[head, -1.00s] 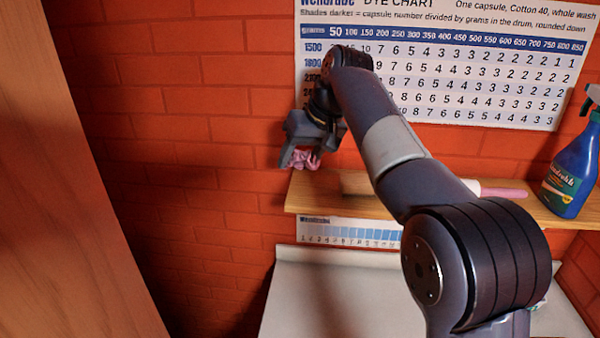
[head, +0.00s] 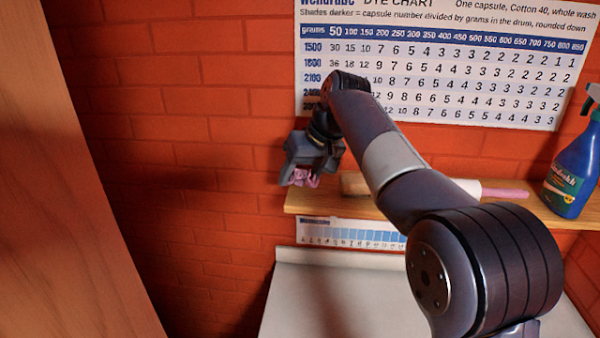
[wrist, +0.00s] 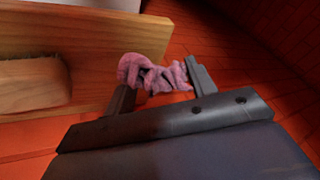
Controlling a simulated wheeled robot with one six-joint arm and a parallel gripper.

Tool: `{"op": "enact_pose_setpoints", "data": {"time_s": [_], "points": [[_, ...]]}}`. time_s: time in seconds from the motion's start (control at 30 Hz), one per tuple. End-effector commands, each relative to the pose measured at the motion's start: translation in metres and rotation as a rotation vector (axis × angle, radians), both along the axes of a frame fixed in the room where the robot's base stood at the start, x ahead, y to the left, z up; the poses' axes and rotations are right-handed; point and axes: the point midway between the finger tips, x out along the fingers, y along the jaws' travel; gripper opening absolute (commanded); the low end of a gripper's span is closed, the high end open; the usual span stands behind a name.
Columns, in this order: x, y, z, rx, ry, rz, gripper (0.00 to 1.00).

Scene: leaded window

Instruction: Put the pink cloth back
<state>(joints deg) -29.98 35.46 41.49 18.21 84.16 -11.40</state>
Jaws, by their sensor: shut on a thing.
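The pink cloth (head: 304,178) is a small crumpled bundle between the jaws of my gripper (head: 299,180). In the wrist view the pink cloth (wrist: 155,74) is bunched between the two fingers of my gripper (wrist: 160,82), which is shut on it. In the head view my gripper is at the left end of the wooden shelf (head: 400,208), in front of the brick wall. In the wrist view the wooden shelf (wrist: 80,45) lies behind and left of the cloth. I cannot tell whether the cloth touches the shelf.
A brush-like thing (head: 455,187) with a pink end lies on the shelf, partly behind my arm. A blue spray bottle (head: 572,170) stands at the shelf's right. A dye chart (head: 480,75) hangs above. A pale worktop (head: 330,295) is below. A wooden panel (head: 65,190) fills the left.

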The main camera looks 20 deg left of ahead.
Motion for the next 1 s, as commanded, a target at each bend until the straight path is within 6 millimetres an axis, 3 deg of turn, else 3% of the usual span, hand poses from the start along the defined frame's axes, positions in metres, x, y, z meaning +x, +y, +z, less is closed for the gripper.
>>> {"op": "enact_pose_setpoints", "data": {"time_s": [0.3,0.57,0.77,1.0], "points": [[0.0,0.0,0.0,0.0,0.0,0.0,0.75],[0.0,0.0,0.003,0.0,0.0,0.0,0.75],[-0.001,-0.006,0.027,0.001,-0.002,-0.002,0.75],[-0.007,-0.029,0.077,0.003,-0.003,-0.001,0.75]]}}
